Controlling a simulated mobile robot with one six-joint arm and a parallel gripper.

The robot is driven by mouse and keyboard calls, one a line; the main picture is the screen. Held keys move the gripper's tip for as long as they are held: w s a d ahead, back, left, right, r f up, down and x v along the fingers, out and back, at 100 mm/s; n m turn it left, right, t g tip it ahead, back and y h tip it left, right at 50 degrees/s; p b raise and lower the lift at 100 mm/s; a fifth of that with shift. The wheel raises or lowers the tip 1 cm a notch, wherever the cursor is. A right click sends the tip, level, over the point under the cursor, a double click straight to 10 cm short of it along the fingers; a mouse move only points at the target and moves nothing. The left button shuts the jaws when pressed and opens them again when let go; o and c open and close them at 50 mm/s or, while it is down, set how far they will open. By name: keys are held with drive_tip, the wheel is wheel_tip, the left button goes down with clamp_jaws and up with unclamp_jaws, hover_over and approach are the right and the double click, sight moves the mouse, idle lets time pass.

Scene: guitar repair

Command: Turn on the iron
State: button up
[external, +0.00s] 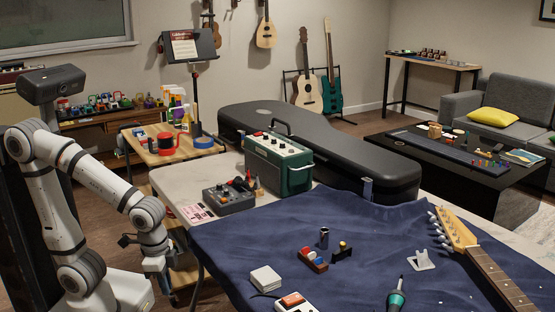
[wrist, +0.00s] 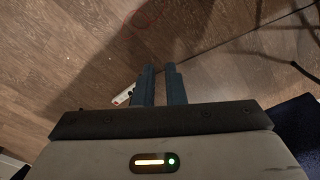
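A soldering iron with a dark and teal handle (external: 396,299) stands out at the front edge of the blue cloth; its lower part is cut off by the frame. I cannot tell the switch's position. My gripper (external: 125,240) is left of the table, well away from both. In the wrist view its two dark fingers (wrist: 160,70) stand parallel with a narrow gap between them and nothing held.
The blue cloth (external: 240,247) covers the near table. A green amplifier (external: 279,162) and a grey pedal box (external: 229,198) stand behind. Wooden floor (wrist: 230,30) lies below my gripper.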

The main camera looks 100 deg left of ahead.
drive_tip(key=w+r+n+p, duration=0.2)
drive_tip(key=w+r, duration=0.1)
drive_tip(key=w+d+r+n+p, duration=0.1)
drive_tip(key=w+r+n+p, duration=0.1)
drive_tip(key=w+r+p, duration=0.1)
drive_tip(key=w+r+n+p, duration=0.1)
drive_tip(key=w+r+p, duration=0.2)
drive_tip(key=r, duration=0.2)
drive_tip(key=shift+w+d+r+n+g, duration=0.2)
drive_tip(key=shift+w+n+g, duration=0.1)
drive_tip(key=shift+w+n, duration=0.1)
clamp_jaws()
wheel_tip(320, 180, up, 16)
drive_tip(key=n+g+h+p, duration=0.1)
drive_tip(key=n+g+p, duration=0.1)
drive_tip(key=n+p, duration=2)
hover_over(288, 300)
drive_tip(key=w+a+p, duration=0.2)
drive_tip(key=p, duration=0.1)
drive_tip(key=m, duration=0.3)
drive_tip(key=shift+s+d, duration=0.15)
drive_tip(key=shift+s, duration=0.05)
drive_tip(key=f, duration=0.4)
drive_tip(key=s+d+f+p, duration=0.1)
drive_tip(key=f, duration=0.9)
drive_tip(key=shift+s+d, duration=0.2)
